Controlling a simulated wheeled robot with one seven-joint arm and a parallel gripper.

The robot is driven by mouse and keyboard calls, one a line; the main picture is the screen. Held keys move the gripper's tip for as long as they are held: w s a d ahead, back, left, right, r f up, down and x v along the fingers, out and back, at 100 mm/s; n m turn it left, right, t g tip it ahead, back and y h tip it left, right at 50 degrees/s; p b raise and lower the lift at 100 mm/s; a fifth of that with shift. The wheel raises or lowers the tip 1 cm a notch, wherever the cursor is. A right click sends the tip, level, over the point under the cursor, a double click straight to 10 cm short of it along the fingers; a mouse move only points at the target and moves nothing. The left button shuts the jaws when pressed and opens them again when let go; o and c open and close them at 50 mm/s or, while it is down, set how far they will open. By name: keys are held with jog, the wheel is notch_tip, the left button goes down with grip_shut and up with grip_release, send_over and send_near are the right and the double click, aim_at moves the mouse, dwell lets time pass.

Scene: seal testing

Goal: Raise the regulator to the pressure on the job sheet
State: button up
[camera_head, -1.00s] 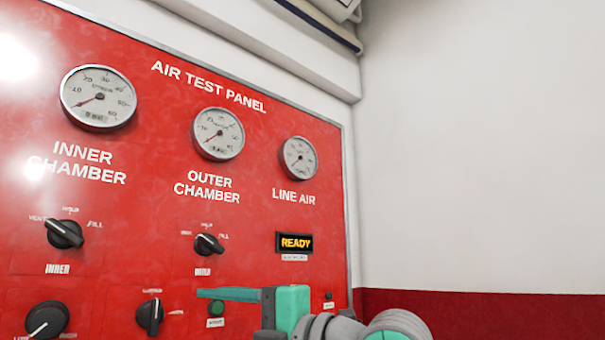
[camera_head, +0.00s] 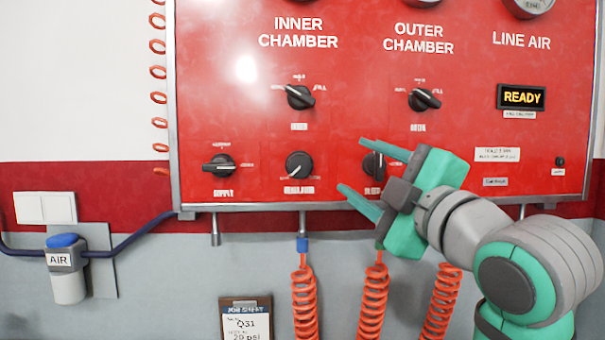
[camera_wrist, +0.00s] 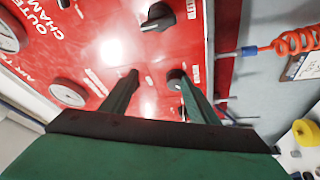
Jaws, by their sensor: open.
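The regulator knob (camera_head: 299,165) is a round black dial low on the red panel (camera_head: 240,125), with a label under it. Its exact setting is too small to read. My gripper (camera_head: 352,165) is open and empty, its fingertips to the right of the regulator knob and apart from it. The wrist view also shows my open gripper (camera_wrist: 154,75), with black knobs near and beyond the fingers; I cannot tell which is the regulator. The job sheet (camera_head: 245,322) hangs below on a clipboard and seems to read 20 psi, blurred and cut by the frame edge. The gauge faces are mostly cropped.
The supply knob (camera_head: 218,166) is left of the regulator; another knob (camera_head: 373,166) sits right behind my fingers. Two selector knobs are above. A lit READY display (camera_head: 522,97) is at right. Coiled orange hoses (camera_head: 304,300) hang below the panel. A blue-topped AIR unit (camera_head: 64,265) is at left.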

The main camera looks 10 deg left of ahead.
jog(key=s+a+f+m+t, duration=0.1)
jog(key=s+a+m+t, duration=0.1)
jog(key=a+m, duration=0.3)
jog(key=m+t+h, duration=0.3)
jog(key=m+h, duration=0.2)
jog(key=m, duration=0.4)
send_near(300, 170)
jog(key=shift+m, duration=0.3)
jog(key=x, duration=0.8)
jog(key=shift+w, duration=0.2)
jog(key=shift+c, duration=0.3)
jog(key=c, duration=1)
